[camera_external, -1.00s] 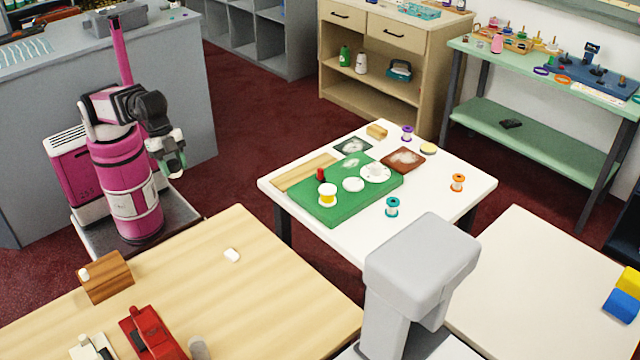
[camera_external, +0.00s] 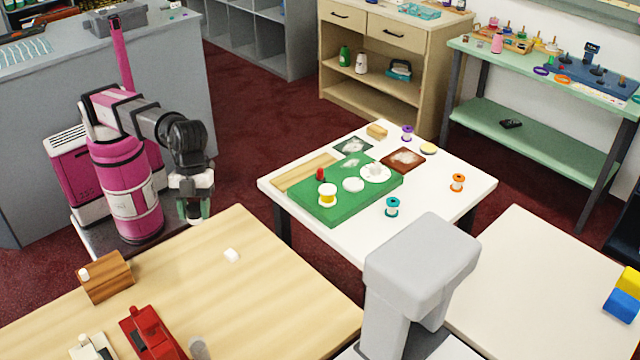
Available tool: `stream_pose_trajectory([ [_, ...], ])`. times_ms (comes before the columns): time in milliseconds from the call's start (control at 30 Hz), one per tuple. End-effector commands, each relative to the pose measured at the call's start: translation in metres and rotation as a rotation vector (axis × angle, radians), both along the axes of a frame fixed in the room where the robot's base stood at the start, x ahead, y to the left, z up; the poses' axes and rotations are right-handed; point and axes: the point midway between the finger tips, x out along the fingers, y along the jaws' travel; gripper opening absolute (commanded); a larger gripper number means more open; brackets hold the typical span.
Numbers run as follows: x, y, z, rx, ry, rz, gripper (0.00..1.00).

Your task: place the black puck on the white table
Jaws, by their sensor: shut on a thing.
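My gripper (camera_external: 194,211) is at the left, just beyond the far left edge of the wooden table and clear of the white table. It points down, and its pale green fingers are shut on a small dark thing, which I take to be the black puck; the fingers hide most of it. The white table (camera_external: 430,215) stands in the middle, with a green mat (camera_external: 330,208) on it. Another pale white-topped table (camera_external: 530,270) stands at the right.
On the white table are several spools, including a teal one (camera_external: 392,207) and an orange one (camera_external: 457,182), and a brown square (camera_external: 402,160). Its near right part is bare. A wooden table (camera_external: 270,285) stands in front. A grey post (camera_external: 420,265) rises between the tables.

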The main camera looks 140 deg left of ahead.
Motion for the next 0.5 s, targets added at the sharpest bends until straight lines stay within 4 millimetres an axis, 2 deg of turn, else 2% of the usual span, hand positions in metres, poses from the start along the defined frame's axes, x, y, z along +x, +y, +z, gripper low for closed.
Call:
stream_pose_trajectory([
  [33,0.015,-0.003,0.000,-0.003,-0.002,-0.030,0.18],
  [100,0.027,-0.006,-0.002,-0.006,-0.006,-0.068,0.18],
  [200,0.020,-0.005,-0.018,-0.005,-0.005,-0.068,0.18],
  [500,0.020,-0.006,-0.050,-0.005,-0.007,-0.065,0.18],
])
